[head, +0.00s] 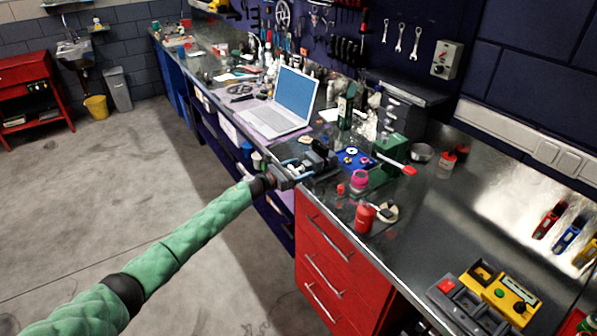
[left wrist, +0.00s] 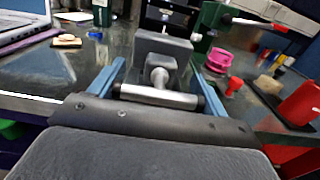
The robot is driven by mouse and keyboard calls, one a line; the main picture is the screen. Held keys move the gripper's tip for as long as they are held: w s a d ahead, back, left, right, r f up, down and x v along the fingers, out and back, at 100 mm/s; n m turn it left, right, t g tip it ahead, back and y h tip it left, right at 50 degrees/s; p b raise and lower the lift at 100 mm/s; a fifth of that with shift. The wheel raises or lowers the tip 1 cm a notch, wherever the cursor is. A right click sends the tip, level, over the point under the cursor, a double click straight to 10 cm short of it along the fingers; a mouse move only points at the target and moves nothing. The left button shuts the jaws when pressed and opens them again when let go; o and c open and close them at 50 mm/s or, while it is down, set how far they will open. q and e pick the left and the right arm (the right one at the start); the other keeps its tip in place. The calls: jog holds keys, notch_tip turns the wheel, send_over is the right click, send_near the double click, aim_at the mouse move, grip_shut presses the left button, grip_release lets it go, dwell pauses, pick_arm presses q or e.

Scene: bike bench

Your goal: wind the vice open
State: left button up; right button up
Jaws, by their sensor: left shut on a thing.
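The grey vice (head: 318,158) is at the front edge of the workbench in the head view. In the left wrist view the vice (left wrist: 162,52) stands straight ahead, with its round screw end facing me. Its silver handle bar (left wrist: 158,97) lies roughly level across the screw end. My left gripper (head: 288,173) reaches the vice from the front. In the left wrist view its blue fingers (left wrist: 158,88) stand at both sides of the bar, and it is shut on the handle. The vice's jaw gap is hidden from me. My right gripper is not in view.
A laptop (head: 290,98) stands left of the vice. A pink spool (head: 358,181), a red can (head: 365,218) and a green press with a red-tipped lever (head: 388,150) stand to the right. A red drawer cabinet (head: 335,268) is below the bench. The floor in front is clear.

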pick_arm(q)
jog(key=shift+f+n+b, duration=0.1)
jog(key=shift+n+b, duration=0.6)
jog(key=shift+n, duration=0.3)
jog(key=shift+n+b, duration=0.4)
jog(key=shift+n, duration=1.5)
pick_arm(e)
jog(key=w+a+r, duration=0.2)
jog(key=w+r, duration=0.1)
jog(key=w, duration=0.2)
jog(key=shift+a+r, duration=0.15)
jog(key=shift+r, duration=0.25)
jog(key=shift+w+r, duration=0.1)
pick_arm(q)
jog(key=shift+r, duration=0.2)
jog(key=o, duration=1)
jog(key=shift+f, duration=0.1)
